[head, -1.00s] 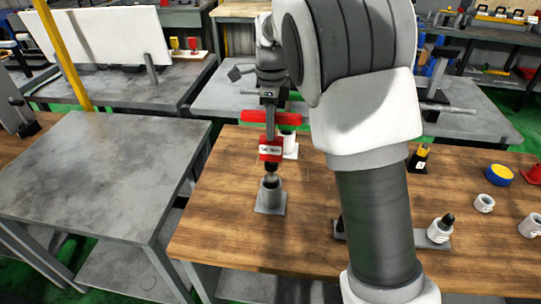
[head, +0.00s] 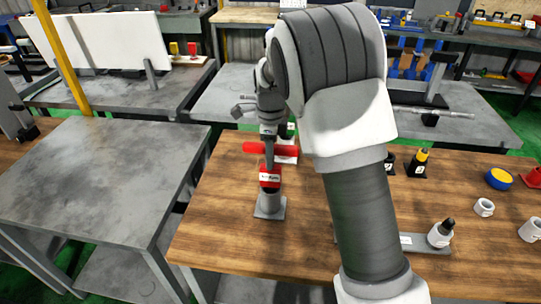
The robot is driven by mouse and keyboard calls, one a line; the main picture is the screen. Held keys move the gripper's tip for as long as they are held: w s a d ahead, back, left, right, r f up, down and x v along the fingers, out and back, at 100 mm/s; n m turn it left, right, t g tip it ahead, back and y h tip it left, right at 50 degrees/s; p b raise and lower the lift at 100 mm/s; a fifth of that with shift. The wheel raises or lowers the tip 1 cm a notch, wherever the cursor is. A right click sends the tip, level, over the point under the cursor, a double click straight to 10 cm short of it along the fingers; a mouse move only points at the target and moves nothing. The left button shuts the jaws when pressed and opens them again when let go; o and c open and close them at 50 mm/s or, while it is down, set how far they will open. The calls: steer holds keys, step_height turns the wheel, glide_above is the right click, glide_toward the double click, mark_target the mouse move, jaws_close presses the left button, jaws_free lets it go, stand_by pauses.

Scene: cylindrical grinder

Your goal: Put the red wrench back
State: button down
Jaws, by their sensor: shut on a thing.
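The red wrench (head: 270,177) is upright, with a red crossbar above and a labelled red collar on its shank. It is at the grey cylindrical holder (head: 270,203), which has a square base on the wooden table. The collar sits right at the holder's mouth and the lower tip is hidden, apparently inside. My gripper (head: 268,138) is above, shut on the wrench near its crossbar. The fingertips are small and partly hidden by the wrench.
My forearm covers the middle of the wooden table (head: 225,240). Another holder with a red-topped item (head: 287,157) stands just behind the wrench. A yellow-and-black tool (head: 419,163), white cups (head: 484,207) and a grey block with a white cup (head: 440,234) are to the right.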

steer(key=c, duration=0.6)
jaws_free()
steer(key=shift+f, duration=0.1)
step_height(320, 180, up, 12)
steer(key=shift+r, duration=0.1)
steer(key=shift+s+d+r, duration=0.1)
steer(key=shift+r, duration=0.15)
steer(key=s+d+r+n+t+y, duration=0.1)
steer(key=s+d+r+n, duration=0.35)
steer(key=s, duration=0.25)
steer(key=s+d+r+n+t, duration=0.2)
steer(key=s+d+r+n, duration=0.1)
steer(key=s+n, duration=0.3)
steer(key=s+d+f+n+t, duration=0.1)
steer(key=s+n, duration=0.4)
steer(key=s, duration=0.3)
steer(key=s+d+f+n+t+h, duration=0.1)
steer(key=s+n, duration=0.3)
steer(key=s, duration=0.4)
steer(key=shift+d+f+n+t, duration=0.3)
steer(key=shift+d+f+n, duration=0.05)
steer(key=shift+d+f, duration=0.35)
